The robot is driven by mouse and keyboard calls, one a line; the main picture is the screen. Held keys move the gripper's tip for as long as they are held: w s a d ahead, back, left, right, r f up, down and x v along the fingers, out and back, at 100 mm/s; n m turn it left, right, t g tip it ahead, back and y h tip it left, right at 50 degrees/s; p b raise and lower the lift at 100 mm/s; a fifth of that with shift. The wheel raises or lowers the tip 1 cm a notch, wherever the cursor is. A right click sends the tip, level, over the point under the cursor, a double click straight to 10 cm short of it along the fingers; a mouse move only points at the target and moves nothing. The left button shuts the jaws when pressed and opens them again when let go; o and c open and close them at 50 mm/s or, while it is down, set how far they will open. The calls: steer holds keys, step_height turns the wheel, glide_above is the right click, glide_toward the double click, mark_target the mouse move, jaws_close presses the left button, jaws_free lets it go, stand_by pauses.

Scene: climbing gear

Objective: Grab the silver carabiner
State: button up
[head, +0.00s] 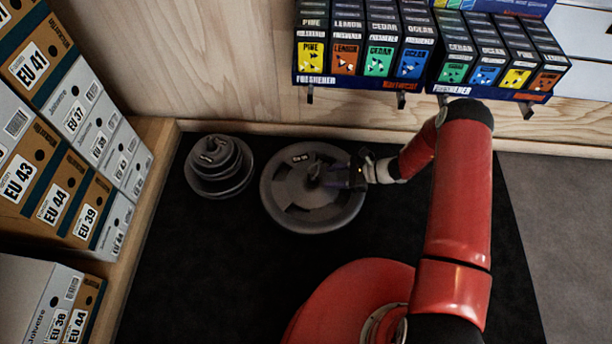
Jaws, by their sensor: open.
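I cannot make out a silver carabiner in the head view. My gripper (338,177) reaches in from the right, over the right part of a large grey round weight plate (290,205). Its jaws are open and point left, towards a small dark upright piece (315,172) at the plate's middle. The fingers are dark and small here, so I cannot tell whether they touch anything. Anything small between or behind the fingers is hidden or too dark to make out.
A stack of smaller grey plates (218,168) stands to the left on the black mat (200,275). Shoe boxes (60,185) fill shelves along the left. Freshener boxes (380,40) sit on wall racks above. The mat's front left is clear.

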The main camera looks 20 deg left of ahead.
mark_target(317, 182)
steer(key=x, duration=0.5)
steer(key=shift+s+a+b, duration=0.2)
steer(key=shift+a+b, duration=0.15)
steer(key=shift+b, duration=0.05)
jaws_close()
